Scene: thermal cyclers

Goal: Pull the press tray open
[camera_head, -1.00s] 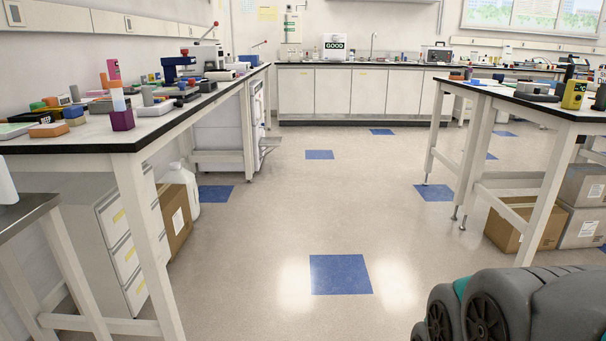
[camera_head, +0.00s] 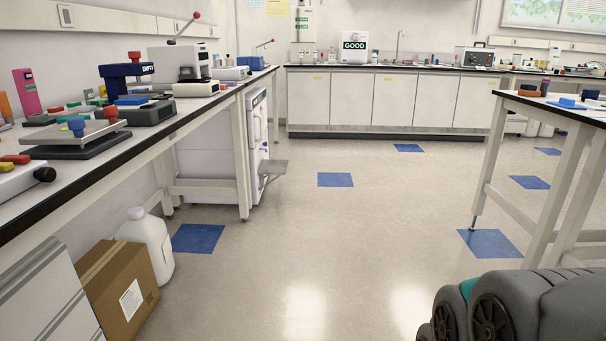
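A white bench-top device with a long red-knobbed lever (camera_head: 160,57), which looks like a press, stands on the left bench. My gripper is not in view.
The left bench (camera_head: 100,155) is crowded with small instruments. A cardboard box (camera_head: 118,290) and a white jug (camera_head: 150,245) stand on the floor beneath it. The aisle floor (camera_head: 330,230) is clear. A right bench (camera_head: 555,112) and back cabinets (camera_head: 385,100) border it.

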